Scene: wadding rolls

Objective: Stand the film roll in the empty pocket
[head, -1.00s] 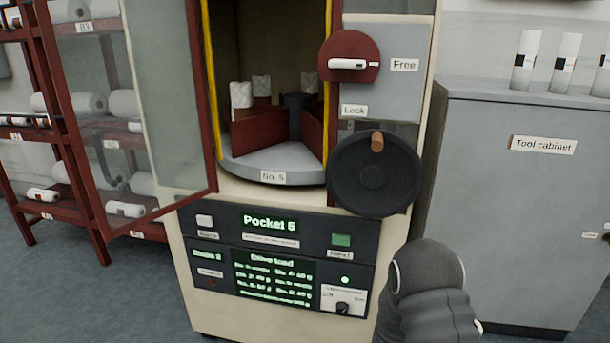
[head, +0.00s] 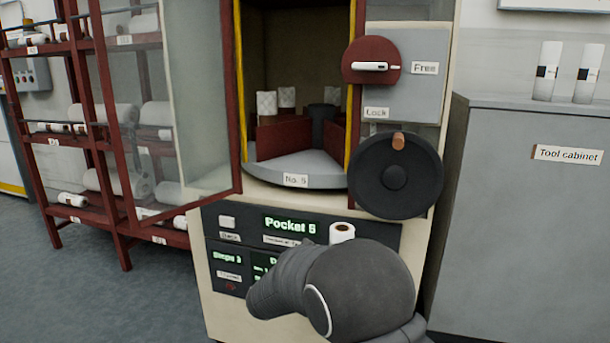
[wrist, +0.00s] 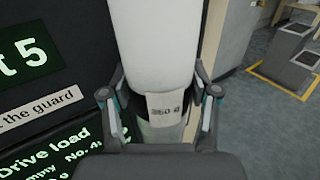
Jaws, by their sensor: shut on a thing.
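The white film roll (wrist: 155,45) is between the two fingers of my gripper (wrist: 160,93) in the wrist view; its small weight label (wrist: 163,109) is hard to read. In the head view the roll's end with a brown core (head: 342,230) shows above my arm, in front of the machine's panel; my gripper is hidden there. The empty pocket (head: 290,170) is a bare grey wedge marked No. 5 between dark red dividers, behind and above the roll. White rolls (head: 267,103) stand in pockets further back.
The glass guard door (head: 200,100) stands open on the left. A black handwheel (head: 396,176) is right of the opening. The lever (head: 370,66) points to Free. The panel display (head: 290,225) reads Pocket 5. A tool cabinet (head: 530,220) stands at right, a roll rack (head: 90,130) at left.

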